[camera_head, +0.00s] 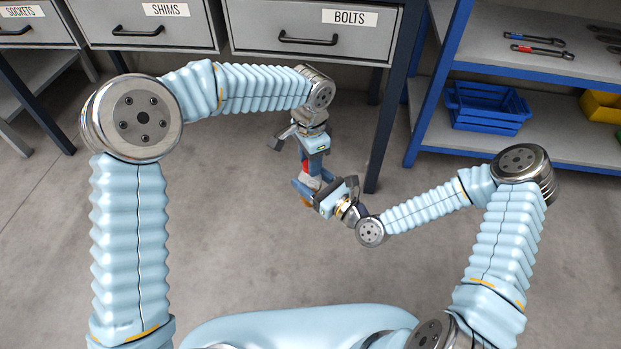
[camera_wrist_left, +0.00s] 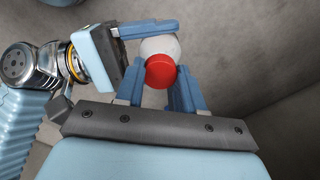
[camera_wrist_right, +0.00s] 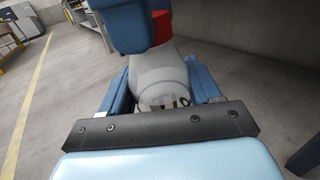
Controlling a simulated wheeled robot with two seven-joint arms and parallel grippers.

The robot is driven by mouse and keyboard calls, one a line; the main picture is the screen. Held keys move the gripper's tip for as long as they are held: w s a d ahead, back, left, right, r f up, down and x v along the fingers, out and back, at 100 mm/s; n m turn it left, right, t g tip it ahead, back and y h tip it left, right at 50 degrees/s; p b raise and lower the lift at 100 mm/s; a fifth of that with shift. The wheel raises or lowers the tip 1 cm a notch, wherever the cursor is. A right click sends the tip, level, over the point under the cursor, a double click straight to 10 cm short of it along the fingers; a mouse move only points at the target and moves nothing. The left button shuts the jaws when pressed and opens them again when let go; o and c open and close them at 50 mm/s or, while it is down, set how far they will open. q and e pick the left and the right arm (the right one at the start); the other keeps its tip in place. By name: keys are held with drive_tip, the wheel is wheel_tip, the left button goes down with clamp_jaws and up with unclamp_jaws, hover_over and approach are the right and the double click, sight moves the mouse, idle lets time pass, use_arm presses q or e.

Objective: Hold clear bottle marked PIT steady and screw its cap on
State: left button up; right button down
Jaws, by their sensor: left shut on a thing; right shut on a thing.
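The clear bottle (camera_wrist_right: 165,70) looks greyish white and stands between my right gripper's fingers (camera_wrist_right: 160,92). Dark letters show on its lower part in the right wrist view, partly hidden by the gripper's edge. My right gripper (camera_head: 312,186) is shut on the bottle's body from the side. The red cap (camera_wrist_left: 160,71) is at the bottle's mouth, with the pale bottle (camera_wrist_left: 160,45) visible behind it. My left gripper (camera_head: 306,164) comes from above, shut on the cap. The cap also shows in the right wrist view (camera_wrist_right: 161,22). Whether its threads are engaged cannot be told.
Grey drawers marked SOCKETS, SHIMS and BOLTS (camera_head: 312,27) stand behind. A blue-framed shelf (camera_head: 470,80) at the right holds tools, a blue crate (camera_head: 486,105) and a yellow bin (camera_head: 602,106). A dark table leg (camera_head: 388,125) stands close behind the grippers. The open floor is clear.

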use_arm(q)
drive_tip(key=o, duration=1.2)
drive_tip(key=shift+o, duration=0.2)
drive_tip(key=shift+r, duration=0.1)
wheel_tip(320, 180, up, 12)
drive_tip(key=w+a+f+n+h, duration=0.1)
drive_tip(key=a+f+n, duration=0.15)
drive_tip(key=f, duration=0.35)
drive_tip(key=w+a+f+n+t+h, duration=0.1)
drive_tip(key=a+f+n+h, duration=0.1)
drive_tip(key=a+f, duration=0.3)
drive_tip(key=w+a+f+n+h, duration=0.1)
drive_tip(key=a+f+n, duration=0.1)
drive_tip(key=f, duration=0.5)
drive_tip(key=s+a+f+n, duration=0.3)
drive_tip(key=s+f+n, duration=0.1)
drive_tip(key=s+f, duration=0.5)
drive_tip(key=s+a+f+n, duration=0.3)
drive_tip(key=s+f, duration=0.6)
drive_tip(key=s, duration=0.5)
drive_tip(key=shift+s+a+f+n, duration=0.15)
drive_tip(key=shift+a+f+n, duration=0.2)
drive_tip(key=shift+n, duration=0.5)
